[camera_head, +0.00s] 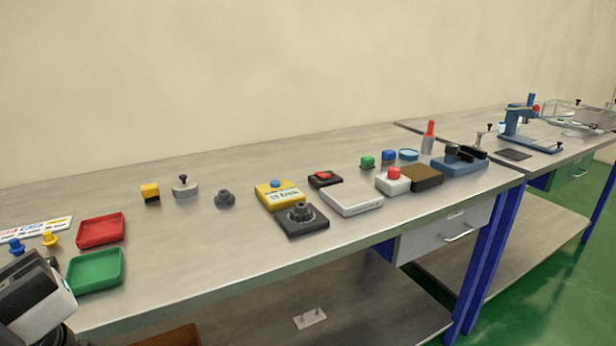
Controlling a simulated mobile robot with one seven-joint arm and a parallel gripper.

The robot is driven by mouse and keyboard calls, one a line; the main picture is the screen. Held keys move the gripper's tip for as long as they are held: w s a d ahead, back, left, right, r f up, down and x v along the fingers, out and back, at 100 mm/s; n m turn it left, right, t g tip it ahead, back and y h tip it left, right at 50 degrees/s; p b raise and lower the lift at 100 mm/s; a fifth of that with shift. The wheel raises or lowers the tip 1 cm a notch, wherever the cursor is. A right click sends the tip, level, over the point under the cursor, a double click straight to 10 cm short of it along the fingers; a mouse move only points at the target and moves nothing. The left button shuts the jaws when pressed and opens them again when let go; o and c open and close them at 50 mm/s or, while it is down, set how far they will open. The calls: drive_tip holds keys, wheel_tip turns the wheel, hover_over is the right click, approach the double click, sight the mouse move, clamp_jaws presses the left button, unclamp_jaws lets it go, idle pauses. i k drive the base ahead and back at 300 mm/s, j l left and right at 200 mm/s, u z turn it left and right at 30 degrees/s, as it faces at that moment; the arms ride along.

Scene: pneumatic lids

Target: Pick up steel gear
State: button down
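A dark grey, gear-like piece (225,199) stands on the bench left of the yellow box. A second grey round piece (301,212) sits on a black square base (303,226) near the front edge of the bench. Either could be the steel gear; the teeth are too small to make out for certain. Part of my arm (38,300) shows at the lower left corner, well left of both pieces. No gripper fingers can be made out there.
A grey disc with a knob (185,189) and a yellow-black block (150,194) stand behind left. A yellow box (279,195) and a white box (351,199) flank the black base. Red (100,231) and green (95,270) trays lie left. Bench between green tray and black base is clear.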

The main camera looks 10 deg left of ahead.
sight(302, 212)
drive_tip(key=i+l+u, duration=0.5)
drive_tip(key=l+u, duration=0.2)
